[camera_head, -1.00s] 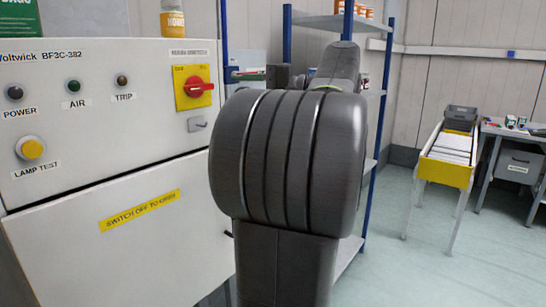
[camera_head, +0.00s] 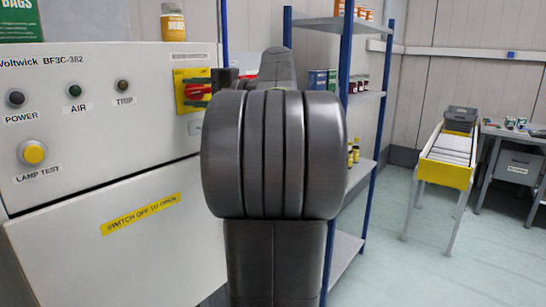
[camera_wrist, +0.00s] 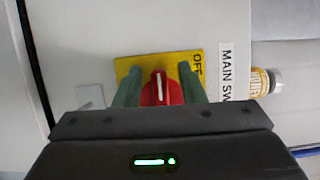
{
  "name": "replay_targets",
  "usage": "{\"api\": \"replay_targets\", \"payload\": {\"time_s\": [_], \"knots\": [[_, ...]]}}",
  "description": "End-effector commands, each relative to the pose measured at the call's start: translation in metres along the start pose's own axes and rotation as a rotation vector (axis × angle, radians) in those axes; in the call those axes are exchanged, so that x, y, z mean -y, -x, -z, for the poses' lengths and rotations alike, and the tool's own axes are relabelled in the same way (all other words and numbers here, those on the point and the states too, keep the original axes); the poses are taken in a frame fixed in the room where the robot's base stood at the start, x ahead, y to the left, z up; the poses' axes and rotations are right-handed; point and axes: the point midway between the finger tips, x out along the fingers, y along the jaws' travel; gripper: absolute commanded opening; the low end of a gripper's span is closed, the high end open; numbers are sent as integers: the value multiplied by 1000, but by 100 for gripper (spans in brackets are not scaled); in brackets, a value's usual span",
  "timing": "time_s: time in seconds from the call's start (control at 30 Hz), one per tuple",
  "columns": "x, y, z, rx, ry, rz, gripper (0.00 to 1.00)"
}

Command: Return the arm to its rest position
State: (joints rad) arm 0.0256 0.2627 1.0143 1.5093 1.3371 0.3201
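My arm stands large in the middle of the head view, with my gripper (camera_head: 224,79) at its far left side, close to the cabinet's main switch. The switch has a red knob (camera_head: 197,92) on a yellow plate (camera_head: 181,88), and my gripper partly hides it. In the wrist view, the two green-grey fingers of my gripper (camera_wrist: 159,78) are apart. The red knob (camera_wrist: 160,90) shows between them, with yellow visible on both sides near the tips. Its white line runs upright in that view. Whether a finger touches the knob I cannot tell.
The grey cabinet (camera_head: 95,225) fills the left, with an orange-labelled bottle (camera_head: 173,24) on top. A blue-post shelf rack (camera_head: 345,130) stands close behind my arm. A yellow-fronted roller stand (camera_head: 446,172) and a desk (camera_head: 510,130) are farther right. The floor between is open.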

Motion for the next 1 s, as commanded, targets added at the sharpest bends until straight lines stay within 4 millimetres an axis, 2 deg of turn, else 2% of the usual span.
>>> {"api": "replay_targets", "payload": {"time_s": [0.1,0.33,1.0], "knots": [[4,3,1,-4,-137,55,36],[8,3,2,-4,-311,128,36],[8,4,2,-16,-363,136,36]]}}
